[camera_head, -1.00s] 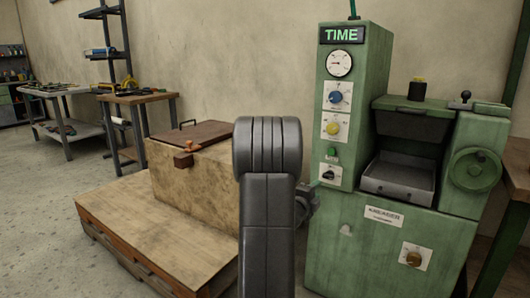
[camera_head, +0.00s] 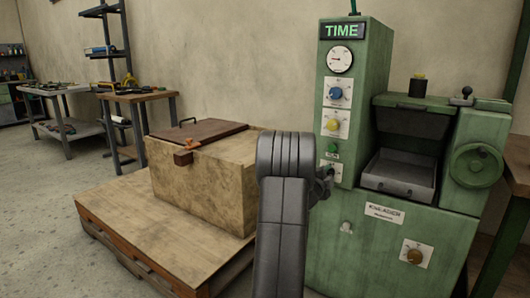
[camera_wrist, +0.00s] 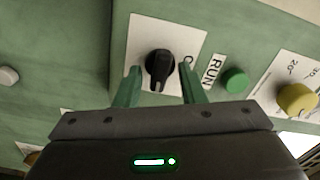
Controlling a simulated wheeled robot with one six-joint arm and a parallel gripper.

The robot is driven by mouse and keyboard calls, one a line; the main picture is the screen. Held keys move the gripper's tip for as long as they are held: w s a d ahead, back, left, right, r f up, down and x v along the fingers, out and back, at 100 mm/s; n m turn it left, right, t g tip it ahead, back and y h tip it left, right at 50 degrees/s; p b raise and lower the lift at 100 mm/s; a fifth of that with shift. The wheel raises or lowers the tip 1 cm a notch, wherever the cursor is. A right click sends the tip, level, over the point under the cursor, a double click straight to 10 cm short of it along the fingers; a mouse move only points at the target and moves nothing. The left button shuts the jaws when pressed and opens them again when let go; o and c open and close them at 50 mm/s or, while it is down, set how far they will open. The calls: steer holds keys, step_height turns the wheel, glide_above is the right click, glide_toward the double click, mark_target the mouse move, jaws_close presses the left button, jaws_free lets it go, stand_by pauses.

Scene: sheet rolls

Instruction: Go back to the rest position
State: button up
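In the wrist view, a black rotary knob (camera_wrist: 159,68) sits on a white plate on the green machine, its pointer roughly upright in that picture. My gripper (camera_wrist: 159,76) has its two green fingers apart, one on each side of the knob, with a gap showing on both sides. It holds nothing. In the head view my grey arm stands in front of the machine (camera_head: 345,110), and my gripper (camera_head: 322,184) shows only in part beside the knob's plate.
A green button (camera_wrist: 235,80) marked RUN and a yellow knob (camera_wrist: 297,98) lie right of my fingers in the wrist view. A wooden chest (camera_head: 200,180) stands on a low wooden platform (camera_head: 130,225) left of my arm. Open floor (camera_head: 35,210) lies farther left.

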steer(key=n+p, duration=0.1)
steer(key=n, duration=0.1)
steer(key=n+p, duration=0.2)
steer(key=shift+r, duration=0.3)
steer(key=n+p, duration=0.3)
steer(key=n, duration=0.1)
steer(key=shift+a+f+p, duration=0.1)
steer(key=shift+p, duration=0.3)
